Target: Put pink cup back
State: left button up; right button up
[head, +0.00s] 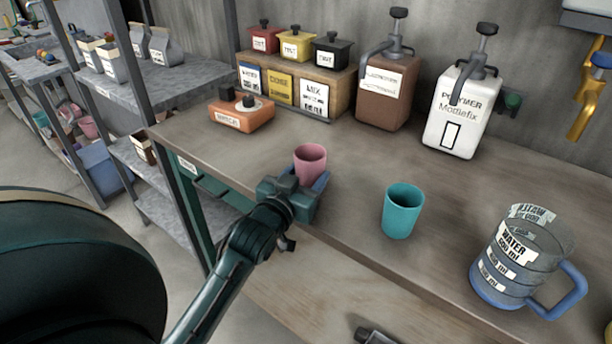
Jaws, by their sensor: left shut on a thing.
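The pink cup (310,161) is upright near the front edge of the workbench, left of the middle in the head view. My left gripper (308,187) reaches in from the lower left and is shut on the cup. The gripper hides the cup's lower part, so I cannot tell whether its base touches the bench top. A dark tip at the bottom edge may belong to my right arm, but I cannot make out a right gripper.
A teal cup (402,210) and a water measuring jug (520,262) stand to the right. Brown (386,95) and white (462,112) pump dispensers, a box rack (343,92) and an orange device (241,113) line the back.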

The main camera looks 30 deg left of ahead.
pick_arm(q)
jog(key=o, duration=1)
jog(key=shift+r, duration=0.1)
jog(key=s+d, duration=0.1)
jog(key=s, duration=1.1)
jog(key=s+d+f+m+g+h, duration=0.1)
jog(key=s+d+f+g+h, duration=0.1)
jog(key=d+f, duration=0.3)
jog(key=s+d+f+m+g+h, duration=0.1)
jog(key=s+d+f+g+h, duration=0.1)
jog(key=d+f, duration=0.4)
jog(key=s+d+f+m+g+h, duration=0.1)
jog(key=s+d+f+g+h, duration=0.1)
jog(key=d+f, duration=0.3)
jog(key=shift+s+d+f+m, duration=0.2)
jog(key=shift+s+m, duration=0.05)
jog(key=shift+m, duration=0.05)
